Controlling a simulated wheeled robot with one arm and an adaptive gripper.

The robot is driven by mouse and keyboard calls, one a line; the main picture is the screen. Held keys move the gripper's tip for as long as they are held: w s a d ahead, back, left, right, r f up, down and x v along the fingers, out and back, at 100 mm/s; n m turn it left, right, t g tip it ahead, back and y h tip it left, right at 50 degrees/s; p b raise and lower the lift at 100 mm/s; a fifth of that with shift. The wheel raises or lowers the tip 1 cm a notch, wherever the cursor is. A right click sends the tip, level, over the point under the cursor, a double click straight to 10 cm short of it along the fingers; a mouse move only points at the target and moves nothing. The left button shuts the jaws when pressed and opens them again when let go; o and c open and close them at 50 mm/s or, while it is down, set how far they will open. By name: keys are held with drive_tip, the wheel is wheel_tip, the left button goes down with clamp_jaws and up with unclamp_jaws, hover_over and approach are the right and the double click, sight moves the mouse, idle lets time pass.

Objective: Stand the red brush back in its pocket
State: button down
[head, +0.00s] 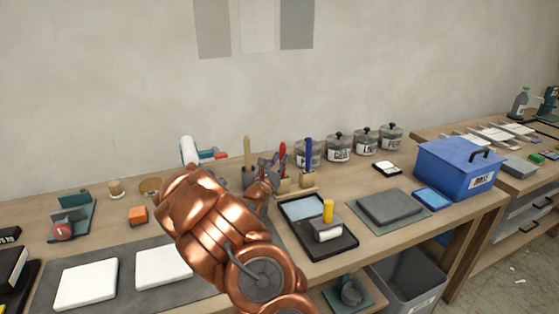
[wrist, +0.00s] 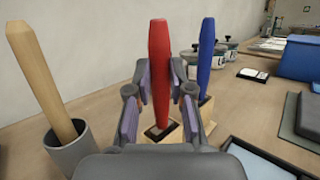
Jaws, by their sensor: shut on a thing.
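The red brush (wrist: 160,70) stands near upright between the two fingers of my gripper (wrist: 159,95), which is shut on it. In the head view the brush (head: 282,151) shows just above my gripper (head: 270,170). Its lower end meets the dark opening of a small wooden pocket block (wrist: 172,134). I cannot tell whether the end is inside the opening or just above it. A blue brush (wrist: 206,52) stands upright in a similar wooden block to the right; it also shows in the head view (head: 308,153).
A grey cup with a wooden handle (wrist: 32,72) stands close on the left. Several lidded jars (head: 338,149) line the wall behind. A black tray (head: 320,243) with a yellow-handled roller lies in front, and a blue box (head: 458,169) stands at the right.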

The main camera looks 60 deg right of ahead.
drive_tip(key=c, duration=1)
unclamp_jaws()
drive_tip(key=shift+o, duration=0.4)
drive_tip(key=o, duration=0.4)
drive_tip(key=shift+o, duration=0.2)
wheel_tip(320, 180, up, 8)
drive_tip(key=p, duration=0.3)
idle(0.6)
